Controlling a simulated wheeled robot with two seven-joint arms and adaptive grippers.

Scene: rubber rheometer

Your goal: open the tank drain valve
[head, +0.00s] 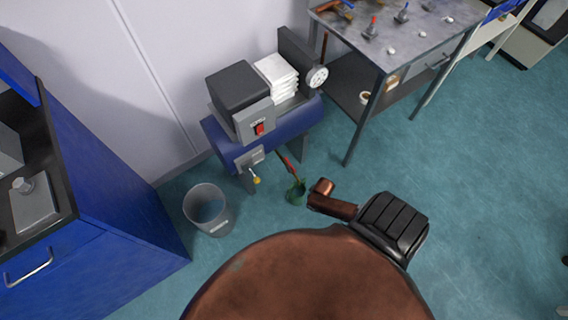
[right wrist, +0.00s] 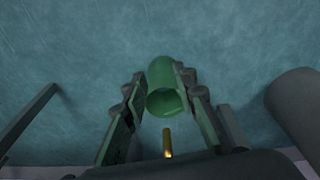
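The compressor's blue tank (head: 265,133) stands at the foot of the wall in the head view. A small yellow valve piece (head: 256,180) sticks out low on its near end. In the right wrist view a small gold-yellow piece (right wrist: 167,142) shows at the bottom middle. My right gripper (right wrist: 161,75) has its two fingers apart there. A green hollow cylinder (right wrist: 170,72) shows between them, its dark mouth towards the camera; I cannot tell whether they touch it. My right gripper is not clear in the head view. My left gripper is not in view.
A grey bin (head: 208,210) stands on the floor left of the tank. A small green object (head: 296,193) is right of the valve. A blue cabinet (head: 110,205) is at left and a metal worktable (head: 400,60) at upper right.

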